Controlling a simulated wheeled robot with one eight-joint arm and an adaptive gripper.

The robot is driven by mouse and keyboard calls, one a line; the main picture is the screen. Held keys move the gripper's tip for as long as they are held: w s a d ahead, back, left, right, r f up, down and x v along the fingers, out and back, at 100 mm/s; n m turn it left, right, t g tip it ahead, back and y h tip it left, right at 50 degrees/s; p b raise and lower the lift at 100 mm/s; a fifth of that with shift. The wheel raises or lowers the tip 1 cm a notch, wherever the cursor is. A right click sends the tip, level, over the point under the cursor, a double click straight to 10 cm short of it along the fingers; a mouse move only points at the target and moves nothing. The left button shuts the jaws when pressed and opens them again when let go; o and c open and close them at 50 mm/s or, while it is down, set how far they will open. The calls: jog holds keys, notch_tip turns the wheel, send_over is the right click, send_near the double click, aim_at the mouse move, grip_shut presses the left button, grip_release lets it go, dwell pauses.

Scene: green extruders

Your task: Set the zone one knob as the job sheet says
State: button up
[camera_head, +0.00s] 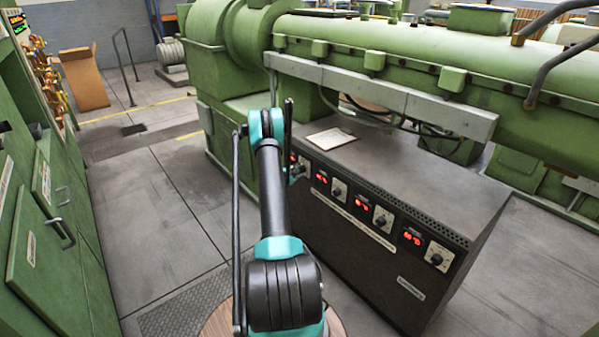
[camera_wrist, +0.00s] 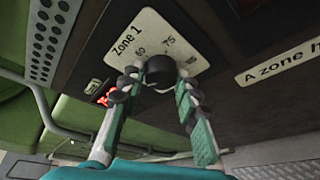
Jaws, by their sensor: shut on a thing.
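The zone one knob (camera_wrist: 160,72) is a round black knob on a pale plate (camera_wrist: 139,38) marked "Zone 1", with 60 and 75 legible on its dial. My gripper (camera_wrist: 157,88) has a finger on each side of the knob and is shut on it. The knob's pointer is not clear. In the head view my arm reaches to the left end of the dark control cabinet, and my gripper (camera_head: 299,170) is small there and partly hidden. The job sheet is likely the pale paper (camera_head: 331,138) on the cabinet top; its writing is too small to read.
The dark cabinet (camera_head: 400,292) carries more knobs, such as one at the right end (camera_head: 436,259), beside red displays (camera_head: 412,238). A green extruder (camera_head: 420,70) runs behind and above it. Green cabinets (camera_head: 40,240) stand at left. Floor between is clear.

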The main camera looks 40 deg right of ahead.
jog(key=shift+s+m, duration=0.1)
jog(key=shift+m, duration=0.3)
dwell(0.3)
jog(key=o, duration=1.2)
jog(key=shift+c, duration=0.2)
jog(key=shift+t, duration=0.4)
notch_tip(320, 180, up, 10)
jog(key=shift+a+f, duration=0.1)
